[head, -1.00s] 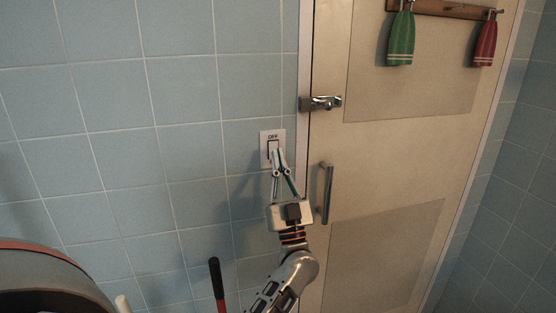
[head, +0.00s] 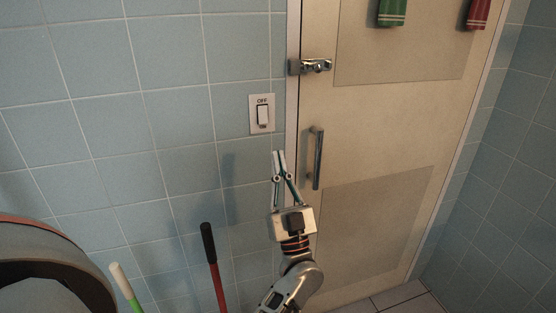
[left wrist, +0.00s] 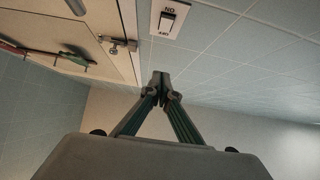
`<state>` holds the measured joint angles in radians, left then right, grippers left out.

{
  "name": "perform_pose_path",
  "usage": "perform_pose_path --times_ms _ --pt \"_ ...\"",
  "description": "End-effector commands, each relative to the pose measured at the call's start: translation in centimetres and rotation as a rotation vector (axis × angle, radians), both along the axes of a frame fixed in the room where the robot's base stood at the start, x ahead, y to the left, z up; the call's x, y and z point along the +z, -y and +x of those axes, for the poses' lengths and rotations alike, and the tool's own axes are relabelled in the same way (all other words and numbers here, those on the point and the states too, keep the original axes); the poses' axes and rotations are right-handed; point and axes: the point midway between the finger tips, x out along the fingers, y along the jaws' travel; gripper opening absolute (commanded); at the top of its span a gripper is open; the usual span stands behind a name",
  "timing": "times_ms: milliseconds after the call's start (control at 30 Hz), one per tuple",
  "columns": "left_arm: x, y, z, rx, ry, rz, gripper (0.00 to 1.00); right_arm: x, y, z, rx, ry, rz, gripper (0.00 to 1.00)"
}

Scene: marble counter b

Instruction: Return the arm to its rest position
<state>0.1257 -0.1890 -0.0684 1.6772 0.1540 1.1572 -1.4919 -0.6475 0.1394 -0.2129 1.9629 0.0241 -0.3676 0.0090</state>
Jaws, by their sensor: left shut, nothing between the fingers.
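My left gripper (head: 279,153) is shut and empty. In the head view it points up the tiled wall, below the light switch (head: 262,115) and apart from it. The switch is a white plate with a rocker, and the word OFF shows at its top. The switch also shows at the top of the left wrist view (left wrist: 171,18), upside down, beyond the closed fingertips (left wrist: 160,76). My left arm comes up from the bottom edge of the head view. My right gripper is in neither view.
A cream door (head: 385,120) with a metal latch (head: 312,66) and a vertical handle (head: 317,158) stands just right of the gripper. A red-shafted handle with a black grip (head: 208,243) and a green and white handle (head: 124,284) rise at lower left, near a dark rounded object (head: 50,250).

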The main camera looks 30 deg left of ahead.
Motion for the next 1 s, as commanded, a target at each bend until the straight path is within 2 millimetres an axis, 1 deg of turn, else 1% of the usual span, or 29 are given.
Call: perform_pose_path --times_ms 367,467,533,567,667,700,767,800,867,900,967,1000 --pt "-0.2 0.1 0.1 -0.010 -0.008 0.006 0.00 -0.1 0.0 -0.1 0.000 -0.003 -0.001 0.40" --pt "-1.6 1.0 0.4 -0.073 -0.055 0.036 0.00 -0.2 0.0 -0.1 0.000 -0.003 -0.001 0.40" --pt "-3.6 2.3 0.8 -0.158 -0.124 0.069 0.00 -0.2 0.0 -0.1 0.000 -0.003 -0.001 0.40" --pt "-4.8 3.0 1.0 -0.205 -0.162 0.083 0.00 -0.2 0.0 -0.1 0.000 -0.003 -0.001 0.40" --pt "-10.0 5.7 1.2 -0.381 -0.325 0.115 0.00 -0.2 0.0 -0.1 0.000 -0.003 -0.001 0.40" --pt "-12.4 6.8 1.0 -0.451 -0.399 0.117 0.00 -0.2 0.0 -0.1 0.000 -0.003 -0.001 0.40" --pt "-16.2 8.3 0.3 -0.549 -0.515 0.107 0.00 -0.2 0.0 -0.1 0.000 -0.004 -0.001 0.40" --pt "-18.8 9.1 -0.3 -0.606 -0.593 0.095 0.00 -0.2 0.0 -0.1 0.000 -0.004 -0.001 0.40" --pt "-22.5 10.2 -1.7 -0.683 -0.707 0.067 0.00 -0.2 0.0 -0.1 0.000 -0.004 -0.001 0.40" --pt "-25.0 10.8 -2.7 -0.726 -0.784 0.044 0.00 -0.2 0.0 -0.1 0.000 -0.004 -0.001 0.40" --pt "-28.7 11.5 -4.7 -0.780 -0.899 0.004 0.00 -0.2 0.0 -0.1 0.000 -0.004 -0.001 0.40" --pt "-31.0 11.9 -6.1 -0.810 -0.974 -0.026 0.00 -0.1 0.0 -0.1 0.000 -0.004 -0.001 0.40"
